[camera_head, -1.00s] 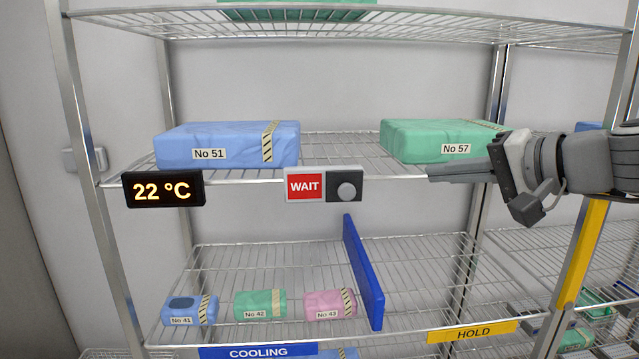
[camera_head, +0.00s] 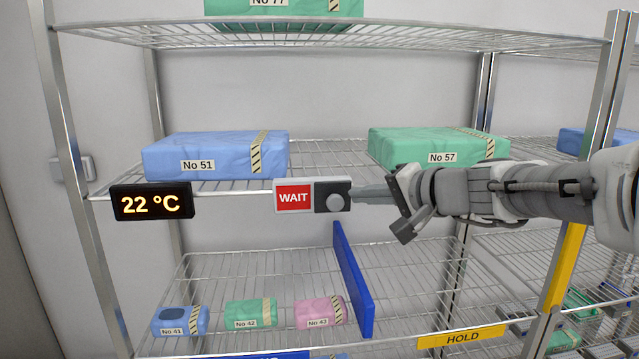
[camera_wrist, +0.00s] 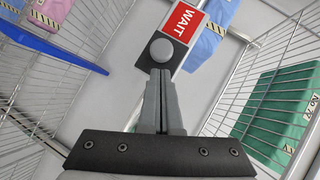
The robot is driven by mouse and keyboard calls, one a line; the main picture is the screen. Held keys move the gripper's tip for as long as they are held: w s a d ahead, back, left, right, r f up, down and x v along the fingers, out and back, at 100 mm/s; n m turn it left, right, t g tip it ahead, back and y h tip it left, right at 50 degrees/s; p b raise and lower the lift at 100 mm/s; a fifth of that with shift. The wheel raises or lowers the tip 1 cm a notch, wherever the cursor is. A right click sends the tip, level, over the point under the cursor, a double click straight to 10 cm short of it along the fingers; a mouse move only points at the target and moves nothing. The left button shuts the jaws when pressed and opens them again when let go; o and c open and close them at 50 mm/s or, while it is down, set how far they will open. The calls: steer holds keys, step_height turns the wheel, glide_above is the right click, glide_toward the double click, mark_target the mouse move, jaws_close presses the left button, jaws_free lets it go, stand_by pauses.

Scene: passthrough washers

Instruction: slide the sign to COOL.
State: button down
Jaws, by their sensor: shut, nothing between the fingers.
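The sign (camera_head: 294,198) on the shelf's front edge shows a red WAIT panel on its left. A dark slider plate with a round grey knob (camera_head: 335,203) covers its right part. My gripper (camera_head: 356,196) comes in from the right, with its shut fingertips at the right side of the knob. In the wrist view the shut fingers (camera_wrist: 160,78) point at the knob (camera_wrist: 162,49), with the red WAIT panel (camera_wrist: 183,22) beyond it. The tips look very close to the knob; I cannot tell whether they touch. Nothing is held.
A display reading 22 °C (camera_head: 151,203) hangs left of the sign. A blue pack No 51 (camera_head: 215,155) and a green pack No 57 (camera_head: 438,146) lie on the shelf behind. A blue divider (camera_head: 353,280) stands below, beside several small packs. Space before the sign is clear.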

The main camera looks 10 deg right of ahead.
mark_target(316, 201)
steer(key=shift+w+a+f, duration=0.1)
steer(key=shift+a+f, duration=0.15)
steer(key=shift+a, duration=0.15)
steer(key=shift+a, duration=0.3)
steer(key=a+b, duration=0.3)
steer(key=a, duration=0.3)
steer(key=shift+a, duration=0.65)
steer(key=shift+r, duration=0.1)
